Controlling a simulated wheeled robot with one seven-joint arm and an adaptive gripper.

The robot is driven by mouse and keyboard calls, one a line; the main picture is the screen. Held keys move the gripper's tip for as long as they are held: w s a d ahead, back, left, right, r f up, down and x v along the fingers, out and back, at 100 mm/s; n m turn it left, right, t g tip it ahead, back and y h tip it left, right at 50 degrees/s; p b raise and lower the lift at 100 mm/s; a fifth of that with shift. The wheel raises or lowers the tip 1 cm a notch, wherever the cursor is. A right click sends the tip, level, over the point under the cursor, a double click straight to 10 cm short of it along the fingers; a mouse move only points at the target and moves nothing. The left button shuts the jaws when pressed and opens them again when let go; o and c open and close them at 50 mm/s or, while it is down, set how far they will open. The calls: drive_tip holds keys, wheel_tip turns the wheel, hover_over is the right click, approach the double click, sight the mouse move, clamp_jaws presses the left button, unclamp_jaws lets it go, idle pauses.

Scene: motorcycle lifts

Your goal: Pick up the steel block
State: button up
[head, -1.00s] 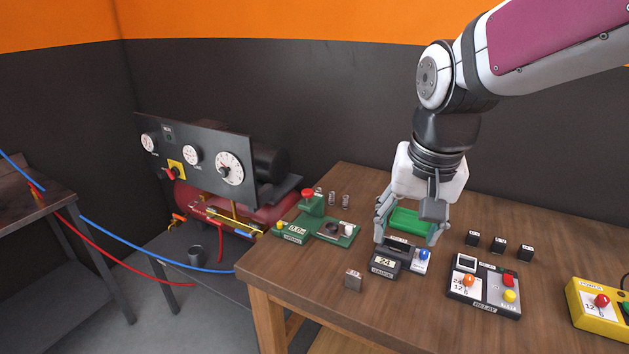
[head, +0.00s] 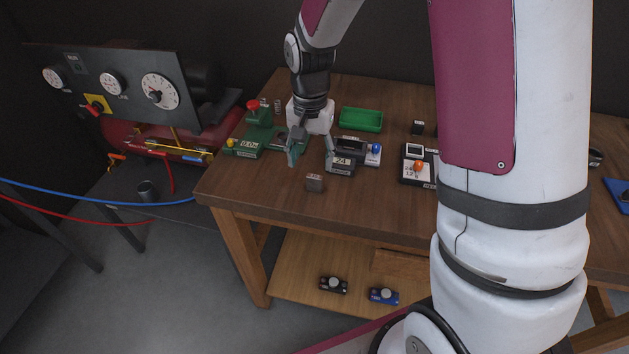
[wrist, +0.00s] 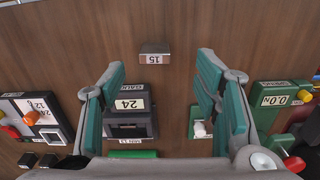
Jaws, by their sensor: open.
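The steel block (head: 315,183) is a small grey cube near the front edge of the wooden table, in front of the gauge box. In the wrist view the block (wrist: 154,56) carries a label reading 15 and lies ahead of the fingertips, between their lines. My gripper (head: 311,156) is open and empty above the table, behind the block and apart from it. In the wrist view its teal-padded fingers (wrist: 163,75) stand wide apart.
The gauge box (head: 341,163) marked 24 stands just behind the block. A green device (head: 252,141) is at left, a green tray (head: 361,119) behind, the relay box (head: 416,170) at right. The tabletop around the block is clear.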

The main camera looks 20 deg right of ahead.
sight(315, 176)
drive_tip(key=shift+w+d+f+p, duration=0.1)
drive_tip(key=shift+d+f+p, duration=0.1)
drive_tip(key=shift+f, duration=1)
drive_tip(key=shift+s+d+f+p, duration=0.15)
drive_tip(key=shift+f+p, duration=0.1)
drive_tip(key=shift+f, duration=1)
drive_tip(key=shift+w+d+f+p, duration=0.15)
drive_tip(key=shift+f+p, duration=0.05)
drive_tip(key=shift+f, duration=1)
clamp_jaws()
